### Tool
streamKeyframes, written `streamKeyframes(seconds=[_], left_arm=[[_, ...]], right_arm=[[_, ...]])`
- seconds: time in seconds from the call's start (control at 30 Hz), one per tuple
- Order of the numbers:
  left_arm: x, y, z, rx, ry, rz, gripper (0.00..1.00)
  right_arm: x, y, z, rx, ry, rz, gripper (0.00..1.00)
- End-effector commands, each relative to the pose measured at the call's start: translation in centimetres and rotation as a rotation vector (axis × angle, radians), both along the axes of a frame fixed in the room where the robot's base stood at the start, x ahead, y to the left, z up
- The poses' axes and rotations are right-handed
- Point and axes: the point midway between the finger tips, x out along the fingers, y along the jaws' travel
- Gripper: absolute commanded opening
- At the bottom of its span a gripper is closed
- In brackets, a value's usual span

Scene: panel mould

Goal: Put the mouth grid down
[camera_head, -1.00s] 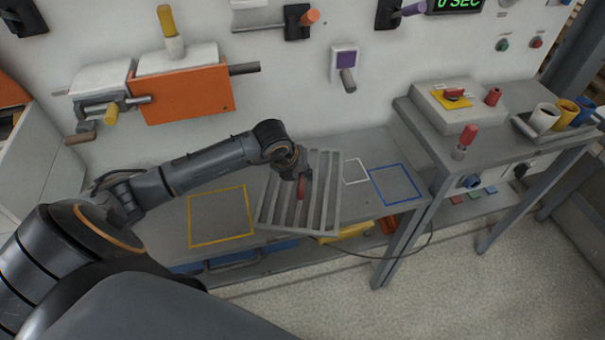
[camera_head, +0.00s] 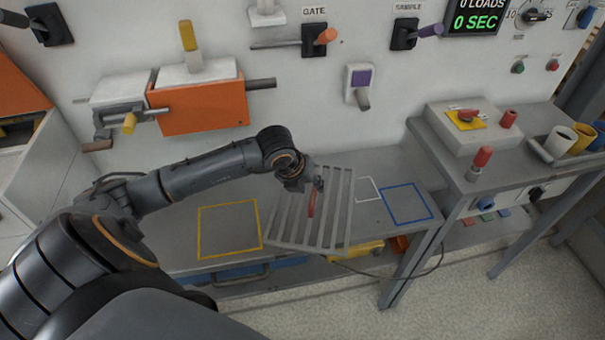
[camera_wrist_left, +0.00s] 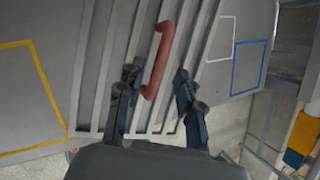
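The mouth grid (camera_head: 345,215), a grey frame of parallel bars with a red handle (camera_head: 311,203), lies on or just over the grey bench, right of the yellow outline. Its front end reaches past the bench edge; floor shows between its bars in the left wrist view (camera_wrist_left: 92,65). My left gripper (camera_head: 316,184) is at the handle. In the left wrist view, its two fingers (camera_wrist_left: 157,84) stand apart on either side of the handle's near end, with a gap visible on the right side. My right gripper is not in view.
A yellow outline (camera_head: 230,203) lies left of the grid; white (camera_head: 367,178) and blue (camera_head: 405,187) outlines lie to its right, all empty. An orange box (camera_head: 200,105) and levers are on the wall behind. A side table (camera_head: 520,170) with cups stands right.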

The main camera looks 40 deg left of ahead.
Motion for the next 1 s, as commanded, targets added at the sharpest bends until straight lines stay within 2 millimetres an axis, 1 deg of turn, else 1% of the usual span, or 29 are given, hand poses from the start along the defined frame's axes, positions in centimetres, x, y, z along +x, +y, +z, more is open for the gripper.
streamKeyframes(seconds=[0.03,0.1,0.2,0.3,0.4,0.57,1.0], left_arm=[[-0.6,0.1,1.0,0.004,-0.002,-0.002,0.36],[-1.2,0.2,2.4,0.004,-0.002,-0.002,0.36],[-2.1,0.2,4.0,0.003,-0.001,-0.002,0.36],[-2.7,0.3,5.4,0.002,0.000,-0.001,0.36],[-3.1,0.3,6.2,0.002,0.000,0.000,0.36],[-3.4,0.3,6.6,0.000,0.001,0.000,0.36],[-3.3,0.3,6.6,0.000,0.001,0.000,0.36]], right_arm=[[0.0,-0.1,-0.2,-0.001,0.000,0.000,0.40],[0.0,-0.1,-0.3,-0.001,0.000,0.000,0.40],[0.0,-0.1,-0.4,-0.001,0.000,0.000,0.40],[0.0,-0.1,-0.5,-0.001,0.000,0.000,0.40],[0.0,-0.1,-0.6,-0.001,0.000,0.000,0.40],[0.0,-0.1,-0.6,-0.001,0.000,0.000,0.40],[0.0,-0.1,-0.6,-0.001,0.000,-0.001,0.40]])
